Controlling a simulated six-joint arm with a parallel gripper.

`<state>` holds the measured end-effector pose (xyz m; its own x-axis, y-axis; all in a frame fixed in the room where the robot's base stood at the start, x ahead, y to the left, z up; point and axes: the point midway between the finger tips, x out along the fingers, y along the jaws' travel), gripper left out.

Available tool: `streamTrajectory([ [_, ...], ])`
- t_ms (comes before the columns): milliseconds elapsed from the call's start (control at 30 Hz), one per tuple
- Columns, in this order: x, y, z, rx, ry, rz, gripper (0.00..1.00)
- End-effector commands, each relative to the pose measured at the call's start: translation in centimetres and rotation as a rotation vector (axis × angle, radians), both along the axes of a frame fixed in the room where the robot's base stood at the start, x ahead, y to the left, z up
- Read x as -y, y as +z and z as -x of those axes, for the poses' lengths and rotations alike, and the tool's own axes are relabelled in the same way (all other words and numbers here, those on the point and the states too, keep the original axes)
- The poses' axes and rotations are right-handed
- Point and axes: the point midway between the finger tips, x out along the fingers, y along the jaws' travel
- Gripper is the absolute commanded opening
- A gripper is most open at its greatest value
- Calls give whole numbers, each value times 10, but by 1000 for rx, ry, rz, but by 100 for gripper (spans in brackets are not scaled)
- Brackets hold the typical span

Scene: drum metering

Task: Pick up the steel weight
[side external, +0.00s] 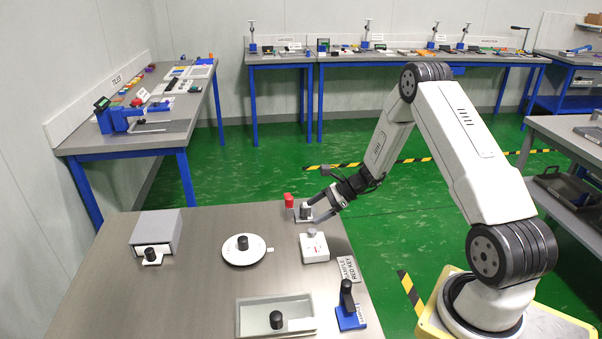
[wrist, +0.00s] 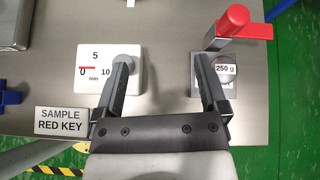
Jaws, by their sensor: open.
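The steel weight (wrist: 228,66), marked 250 g, sits on a small grey plate (wrist: 224,90) at the right in the wrist view. In the side view its place is near my gripper (side external: 322,208), by the table's far right edge, and it is hard to make out there. In the wrist view my gripper (wrist: 164,62) is open, with bare tabletop between its fingers. The right finger partly overlaps the weight and its plate in the picture; I cannot tell whether they touch. The left finger overlaps a white gauge block (wrist: 92,72) with a grey knob.
A red handle (wrist: 233,25) stands close beside the weight; it also shows in the side view (side external: 289,200). The white gauge block (side external: 315,248), a round dial (side external: 229,254), a grey box (side external: 163,228), a tray (side external: 244,319) and a blue-based lever (side external: 350,320) stand on the table.

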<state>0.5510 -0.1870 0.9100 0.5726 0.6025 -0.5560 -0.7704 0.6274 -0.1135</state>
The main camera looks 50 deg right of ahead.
Motion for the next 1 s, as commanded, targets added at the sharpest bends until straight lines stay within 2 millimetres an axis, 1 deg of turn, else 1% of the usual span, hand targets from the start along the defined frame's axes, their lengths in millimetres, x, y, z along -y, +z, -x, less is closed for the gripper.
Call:
streamTrajectory([
  [33,14,-7,-2,8,-66,-42,92],
  [100,31,-12,-4,24,-143,-95,92],
  [200,50,-19,-7,46,-233,-155,92],
  [333,67,-24,-7,69,-305,-203,92],
  [433,72,-25,-8,77,-326,-219,92],
  [567,72,-25,-8,79,-330,-222,92],
  [667,70,-27,-11,78,-328,-221,92],
  [900,61,-34,-26,77,-327,-219,92],
  [1000,60,-35,-29,78,-328,-219,92],
])
